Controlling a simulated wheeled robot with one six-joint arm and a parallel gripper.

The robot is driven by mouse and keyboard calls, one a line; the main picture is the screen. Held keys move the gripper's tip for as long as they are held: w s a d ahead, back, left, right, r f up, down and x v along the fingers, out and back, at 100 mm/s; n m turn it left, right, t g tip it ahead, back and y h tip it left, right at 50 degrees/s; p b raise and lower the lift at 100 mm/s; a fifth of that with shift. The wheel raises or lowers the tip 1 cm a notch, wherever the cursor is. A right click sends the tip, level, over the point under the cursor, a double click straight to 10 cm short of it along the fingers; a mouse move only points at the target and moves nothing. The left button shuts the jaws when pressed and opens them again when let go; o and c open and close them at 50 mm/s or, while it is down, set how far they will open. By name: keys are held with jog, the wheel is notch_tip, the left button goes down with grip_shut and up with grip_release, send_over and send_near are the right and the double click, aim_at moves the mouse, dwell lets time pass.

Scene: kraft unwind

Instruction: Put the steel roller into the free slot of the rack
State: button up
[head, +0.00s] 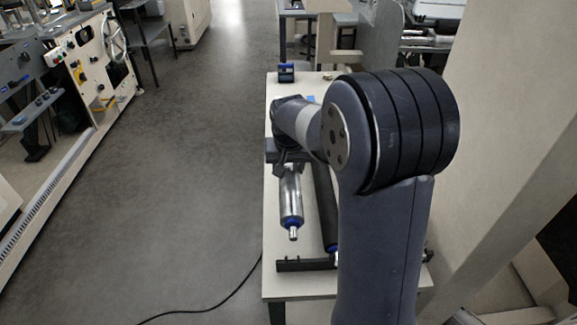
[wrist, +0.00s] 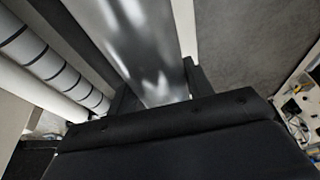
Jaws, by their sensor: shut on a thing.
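The steel roller (head: 291,197) is a shiny cylinder with a blue collar and a thin shaft end at its near end. My gripper (head: 287,168) is shut on it, near its far part, at the left side of the table. In the wrist view the roller (wrist: 150,50) runs between the two fingers of my gripper (wrist: 158,88). The rack (head: 300,265) shows as a dark bar with small uprights at the near end of the table. A dark roller (head: 326,205) with a blue collar lies to the right of the steel one. My arm hides the rack's right part, and I cannot see its free slot clearly.
The pale table (head: 285,285) has a small blue-and-black object (head: 286,73) at its far left corner. A pale pillar (head: 495,130) stands on the right. Open grey floor (head: 195,150) lies to the left, with a black cable (head: 215,305) on it.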

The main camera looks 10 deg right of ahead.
jog(key=shift+f, duration=0.1)
jog(key=shift+s+f+b, duration=0.15)
jog(key=shift+f+b, duration=2.3)
jog(key=shift+f, duration=0.75)
jog(key=shift+f, duration=0.25)
jog(key=shift+f+b, duration=1.25)
jog(key=shift+f, duration=0.25)
jog(key=shift+f, duration=0.25)
jog(key=o, duration=1.4)
jog(key=shift+o, duration=0.2)
jog(key=shift+s+f, duration=0.1)
jog(key=shift+f, duration=0.05)
